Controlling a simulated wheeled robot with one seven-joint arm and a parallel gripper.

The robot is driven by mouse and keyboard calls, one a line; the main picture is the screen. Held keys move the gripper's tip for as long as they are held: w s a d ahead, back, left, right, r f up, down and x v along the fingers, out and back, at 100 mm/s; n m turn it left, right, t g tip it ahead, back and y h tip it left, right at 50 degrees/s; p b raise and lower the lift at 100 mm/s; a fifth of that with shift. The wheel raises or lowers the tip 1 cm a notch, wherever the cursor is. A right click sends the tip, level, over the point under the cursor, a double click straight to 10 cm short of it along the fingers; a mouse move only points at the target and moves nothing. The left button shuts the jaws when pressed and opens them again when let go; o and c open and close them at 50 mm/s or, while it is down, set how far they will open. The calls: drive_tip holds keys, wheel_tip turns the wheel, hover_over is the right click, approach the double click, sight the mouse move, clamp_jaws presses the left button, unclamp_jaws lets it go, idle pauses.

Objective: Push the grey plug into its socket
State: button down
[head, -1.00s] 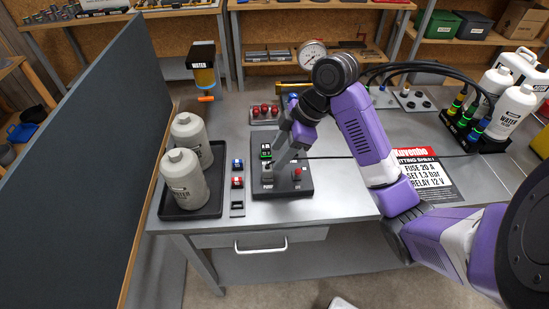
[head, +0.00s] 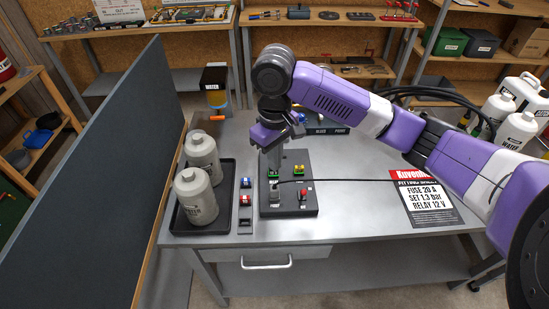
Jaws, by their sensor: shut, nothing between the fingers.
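The grey plug (head: 275,192) stands at the front left of a dark panel (head: 290,210) on the bench, above a white label that seems to read PUMP. A black cable runs to the right from near it. Its socket is hidden under the plug, and I cannot tell how deep the plug sits. My gripper (head: 274,167) is shut and empty, pointing down just behind and above the plug. A small green-marked part (head: 272,175) shows at the fingertips. I cannot tell whether the fingers touch it or the plug.
A red knob (head: 304,193) and a yellow-green part (head: 299,170) are on the same panel. To the left lie a strip with blue and red parts (head: 246,197) and a black tray (head: 227,185) with two grey bottles. A printed sign (head: 425,203) lies to the right.

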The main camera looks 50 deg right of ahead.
sight(275, 185)
drive_tip(key=shift+a+f+m, duration=0.15)
drive_tip(key=shift+a+m, duration=0.05)
drive_tip(key=shift+m, duration=1)
drive_tip(key=shift+f, duration=0.15)
wheel_tip(275, 185, down, 7)
drive_tip(key=b, duration=0.6)
drive_tip(key=shift+r+b, duration=0.2)
drive_tip(key=shift+b, duration=0.15)
wheel_tip(275, 185, up, 7)
drive_tip(key=p, duration=0.7)
